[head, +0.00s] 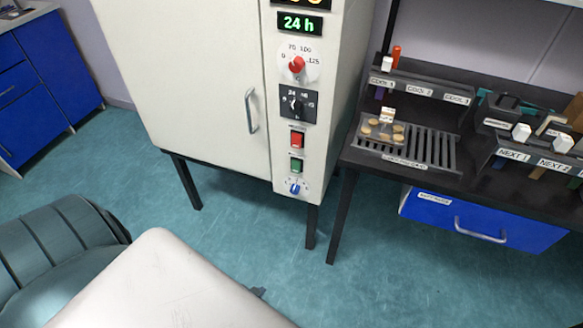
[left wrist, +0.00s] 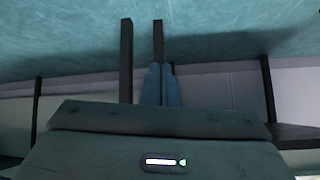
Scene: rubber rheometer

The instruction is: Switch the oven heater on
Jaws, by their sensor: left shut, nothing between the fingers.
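The oven (head: 190,80) is a white cabinet with a shut door and a control strip on its right side. The strip carries a red knob (head: 297,65), a black knob (head: 295,103), a red rocker switch (head: 297,139), a green rocker switch (head: 296,165) and a blue knob (head: 295,187). The small label above the red switch is too blurred to read surely. My left gripper (left wrist: 161,70) is shut and empty, its fingers together in the left wrist view. In the head view my arm hides most of it, low in front of the oven and apart from the switches. My right gripper is out of view.
A green display (head: 300,24) reads 24 h. A black table (head: 347,157) on the right carries labelled racks and a slotted tray with small tan pieces. A blue drawer (head: 480,222) is under it. Blue cabinets (head: 45,80) stand far left. Open floor lies before the oven.

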